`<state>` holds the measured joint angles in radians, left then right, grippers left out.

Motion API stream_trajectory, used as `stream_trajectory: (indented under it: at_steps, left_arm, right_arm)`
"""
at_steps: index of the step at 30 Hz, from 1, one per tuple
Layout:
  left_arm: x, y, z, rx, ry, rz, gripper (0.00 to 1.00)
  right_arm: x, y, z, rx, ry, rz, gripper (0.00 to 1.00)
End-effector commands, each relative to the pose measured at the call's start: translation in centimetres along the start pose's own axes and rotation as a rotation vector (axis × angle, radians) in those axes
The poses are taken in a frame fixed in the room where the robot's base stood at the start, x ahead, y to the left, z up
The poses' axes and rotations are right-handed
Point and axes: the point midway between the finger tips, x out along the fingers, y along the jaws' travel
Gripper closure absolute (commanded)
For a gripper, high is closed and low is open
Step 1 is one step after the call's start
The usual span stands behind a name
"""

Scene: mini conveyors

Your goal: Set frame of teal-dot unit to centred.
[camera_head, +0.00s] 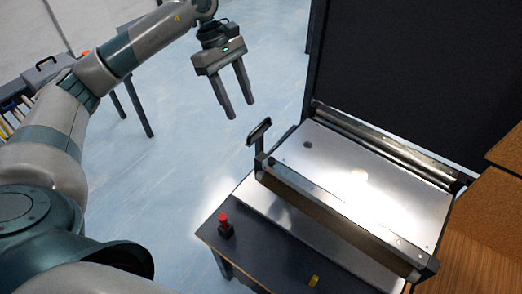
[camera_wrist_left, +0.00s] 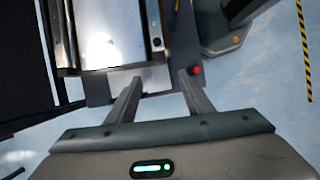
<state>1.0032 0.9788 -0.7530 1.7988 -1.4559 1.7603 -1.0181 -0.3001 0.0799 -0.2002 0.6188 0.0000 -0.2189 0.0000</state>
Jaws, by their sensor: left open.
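One unit stands on a dark table, with a pale metal plate (camera_head: 330,155) and a dark frame bar (camera_head: 335,216) along its near side. An upright dark handle (camera_head: 259,131) rises at the bar's left end. The plate bears a small dark round spot (camera_head: 308,145); I cannot make out a teal dot. My left gripper (camera_head: 239,108) is open and empty, in the air to the left of the handle and apart from it. In the left wrist view its fingers (camera_wrist_left: 158,76) point toward the unit's plate (camera_wrist_left: 105,35). My right gripper is not in view.
A red button (camera_head: 225,222) sits on the near left of the dark table (camera_head: 270,254), with a small yellow piece (camera_head: 313,281) on its front part. A tall black panel (camera_head: 405,75) stands behind the unit. Brown boxes (camera_head: 495,195) are at the right. Open floor lies left.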

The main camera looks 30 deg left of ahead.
Motion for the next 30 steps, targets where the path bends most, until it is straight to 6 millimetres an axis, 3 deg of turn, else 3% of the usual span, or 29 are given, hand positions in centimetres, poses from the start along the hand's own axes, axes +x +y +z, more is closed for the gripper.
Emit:
stream_trajectory:
  at_steps: [8,14,30]
  left_arm:
    - [0.3,0.0,0.1,0.000,-0.002,-0.001,0.53]
    - [1.9,0.0,0.2,0.000,-0.003,-0.003,0.53]
    - [10.8,-0.1,0.3,-0.002,-0.004,-0.004,0.53]
  right_arm:
    - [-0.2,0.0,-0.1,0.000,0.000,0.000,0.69]
    - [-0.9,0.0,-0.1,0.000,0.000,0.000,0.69]
    - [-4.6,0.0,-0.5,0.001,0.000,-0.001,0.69]
